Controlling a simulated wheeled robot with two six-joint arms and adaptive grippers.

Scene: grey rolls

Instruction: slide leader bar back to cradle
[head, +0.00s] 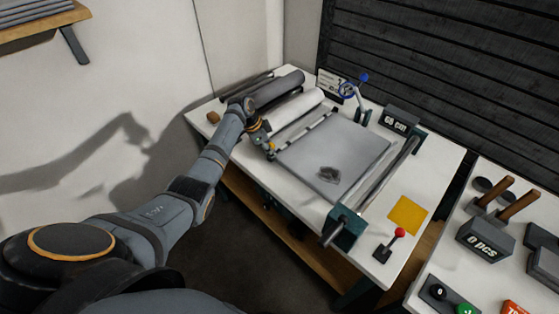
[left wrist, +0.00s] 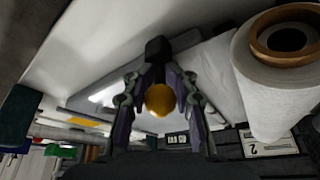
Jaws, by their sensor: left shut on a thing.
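The leader bar (head: 304,130) is a thin pale bar with dark marks, lying across the far left end of the grey bed (head: 345,150), close to the white roll (head: 294,108). My left gripper (head: 266,146) is at the bar's near end. In the left wrist view my left gripper (left wrist: 158,100) is shut around a yellow round knob (left wrist: 160,99), with a dark block (left wrist: 158,48) just beyond it. The cradle cannot be clearly told from the rolls' supports. My right gripper is not in view.
A grey roll (head: 277,90) lies behind the white roll. A dark crumpled piece (head: 329,174) lies on the bed. Two metal rollers (head: 378,180) cross the bed's right end.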

